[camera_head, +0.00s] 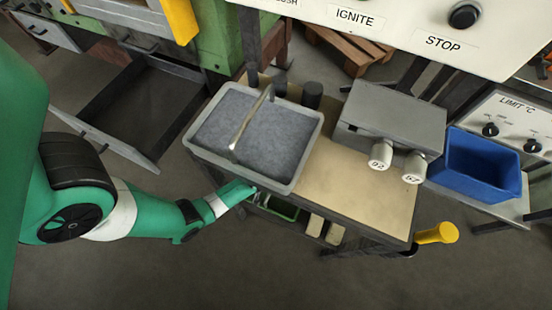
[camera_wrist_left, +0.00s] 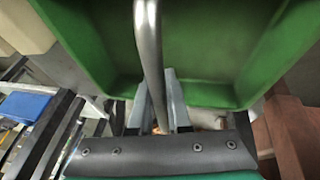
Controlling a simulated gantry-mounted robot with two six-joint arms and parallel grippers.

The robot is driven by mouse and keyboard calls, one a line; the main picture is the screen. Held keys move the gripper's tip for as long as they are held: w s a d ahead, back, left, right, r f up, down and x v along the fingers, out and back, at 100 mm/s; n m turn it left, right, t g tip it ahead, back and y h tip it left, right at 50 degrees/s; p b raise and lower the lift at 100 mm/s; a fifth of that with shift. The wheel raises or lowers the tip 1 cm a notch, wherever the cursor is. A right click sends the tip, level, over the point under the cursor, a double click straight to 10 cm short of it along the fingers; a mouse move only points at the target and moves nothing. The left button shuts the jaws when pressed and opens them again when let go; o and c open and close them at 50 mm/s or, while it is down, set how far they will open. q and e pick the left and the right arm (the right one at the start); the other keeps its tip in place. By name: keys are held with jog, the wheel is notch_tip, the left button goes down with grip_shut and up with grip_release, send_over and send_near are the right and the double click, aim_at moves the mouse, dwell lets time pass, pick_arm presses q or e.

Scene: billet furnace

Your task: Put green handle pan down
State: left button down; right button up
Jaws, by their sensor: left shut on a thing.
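The green handle pan (camera_wrist_left: 205,45) fills the upper part of the left wrist view, with its grey metal bar handle (camera_wrist_left: 147,40) running down towards me. My left gripper (camera_wrist_left: 160,112) is shut on that handle. In the head view my left arm reaches in from the left to the near edge of the workbench, and my fingertips are hidden there. A small part of the green pan (camera_head: 284,208) shows below the bench top; the rest is hidden under it. I cannot tell whether the pan touches a surface beneath it. My right gripper is not in view.
A grey pan (camera_head: 196,155) with its own bar handle stands on the bench (camera_head: 350,190). A grey box (camera_head: 400,115) with two numbered cylinders is to its right. A blue bin (camera_head: 480,165) and a yellow-ended handle (camera_head: 437,233) lie further right. The bench's front middle is clear.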

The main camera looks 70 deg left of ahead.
aim_at(266, 205)
pick_arm(q)
jog(key=shift+r, duration=0.15)
notch_tip(266, 205, up, 3)
jog(key=p, duration=0.2)
jog(key=shift+p, duration=0.3)
jog(key=shift+r+p, duration=0.45)
jog(key=shift+r, duration=0.05)
jog(key=s+d+p, duration=0.1)
jog(key=s+d, duration=0.2)
jog(key=s+d+p, duration=0.1)
jog(key=s+d, duration=0.2)
jog(key=d, duration=0.1)
jog(key=shift+s+d+f+p, duration=0.1)
jog(key=shift+s+f+p, duration=0.1)
jog(key=shift+p, duration=0.15)
jog(key=s+d, duration=0.5)
jog(key=d, duration=0.1)
jog(key=shift+s, duration=0.3)
